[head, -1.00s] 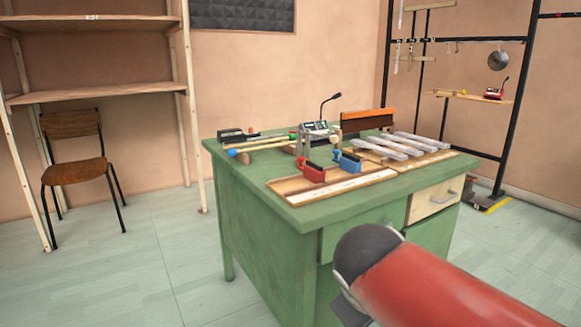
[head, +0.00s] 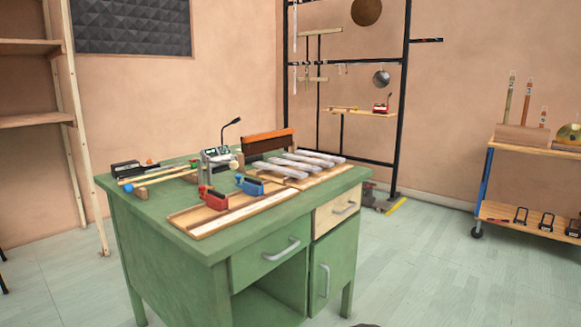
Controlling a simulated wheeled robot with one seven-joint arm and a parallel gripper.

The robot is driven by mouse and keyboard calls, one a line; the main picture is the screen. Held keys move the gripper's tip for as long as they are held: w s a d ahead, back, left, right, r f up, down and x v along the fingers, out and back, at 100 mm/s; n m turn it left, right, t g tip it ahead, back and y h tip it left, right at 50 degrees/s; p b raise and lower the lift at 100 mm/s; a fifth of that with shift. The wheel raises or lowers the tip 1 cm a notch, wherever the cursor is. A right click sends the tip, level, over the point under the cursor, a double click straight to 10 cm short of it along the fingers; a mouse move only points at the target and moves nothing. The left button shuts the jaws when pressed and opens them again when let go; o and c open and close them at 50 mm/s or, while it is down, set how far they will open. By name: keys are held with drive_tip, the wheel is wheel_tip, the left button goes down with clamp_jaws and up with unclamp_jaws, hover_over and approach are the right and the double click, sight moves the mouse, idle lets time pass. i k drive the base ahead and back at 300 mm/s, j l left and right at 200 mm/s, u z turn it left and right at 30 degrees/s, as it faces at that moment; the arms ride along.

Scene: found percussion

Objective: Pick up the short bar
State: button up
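Several pale metal bars lie side by side on a wooden base (head: 299,183) at the right of the green desk (head: 196,253). The nearest bar (head: 276,171) and the farthest bar (head: 322,156) look close in length from here, so I cannot tell which is the short bar. No gripper touches them. My gripper is not in view; only a small dark bit of my arm shows at the bottom edge.
On the desk are a red clamp (head: 213,198), a blue clamp (head: 250,186), a wooden board (head: 226,210), mallets and an orange-topped dark block (head: 268,143). A black rack (head: 401,100) stands behind. A wheeled cart (head: 520,216) stands right. The floor in front is open.

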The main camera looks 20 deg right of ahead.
sight(304, 166)
drive_tip(key=i+l, duration=0.2)
drive_tip(key=l, duration=0.15)
drive_tip(key=i+l, duration=0.2)
drive_tip(key=l, duration=0.2)
drive_tip(key=i+l, duration=0.2)
drive_tip(key=l, duration=0.15)
drive_tip(key=i+l, duration=0.2)
drive_tip(key=l, duration=0.15)
